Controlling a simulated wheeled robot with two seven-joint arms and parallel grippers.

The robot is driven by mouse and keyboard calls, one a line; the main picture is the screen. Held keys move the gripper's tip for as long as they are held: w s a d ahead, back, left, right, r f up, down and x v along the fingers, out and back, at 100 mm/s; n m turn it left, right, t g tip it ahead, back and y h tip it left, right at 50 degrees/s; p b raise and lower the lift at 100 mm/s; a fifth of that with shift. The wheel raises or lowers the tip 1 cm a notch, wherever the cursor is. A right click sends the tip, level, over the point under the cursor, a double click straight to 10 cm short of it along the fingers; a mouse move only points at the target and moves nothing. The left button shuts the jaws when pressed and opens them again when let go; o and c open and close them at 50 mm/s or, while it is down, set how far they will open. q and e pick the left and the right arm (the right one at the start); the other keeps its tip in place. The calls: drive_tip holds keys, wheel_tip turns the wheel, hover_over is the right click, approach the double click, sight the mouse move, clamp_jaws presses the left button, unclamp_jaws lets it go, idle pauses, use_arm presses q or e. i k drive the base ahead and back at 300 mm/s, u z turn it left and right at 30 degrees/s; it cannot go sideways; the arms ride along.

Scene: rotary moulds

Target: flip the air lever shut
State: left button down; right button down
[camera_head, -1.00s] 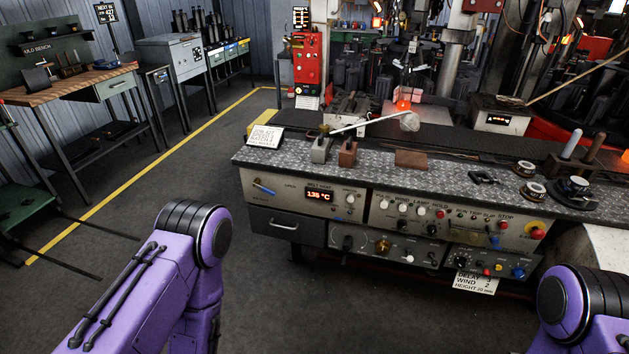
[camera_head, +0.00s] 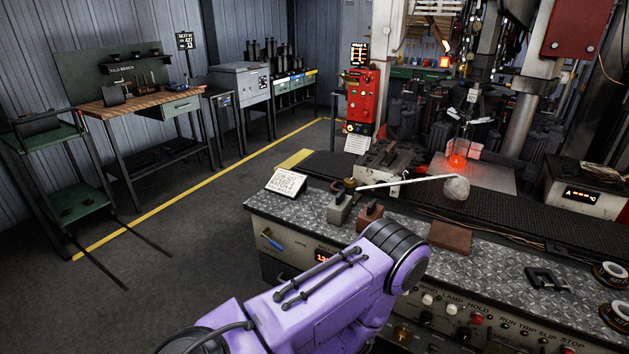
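A small blue-handled lever (camera_head: 271,241) sits at the left end of the console's front panel, beside lettering that seems to read OPEN. It slants down to the right. I cannot tell for sure that it is the air lever. My purple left arm crosses the lower middle of the view, in front of the console, and hides part of the panel and its display. Neither my left nor my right gripper is in view.
A red cabinet (camera_head: 362,97) stands behind. Open floor is at left.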

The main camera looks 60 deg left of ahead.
sight(272, 242)
drive_tip(key=u, duration=0.35)
drive_tip(key=i, duration=0.7)
drive_tip(key=u, duration=1)
drive_tip(key=i, duration=0.25)
drive_tip(key=u, duration=0.25)
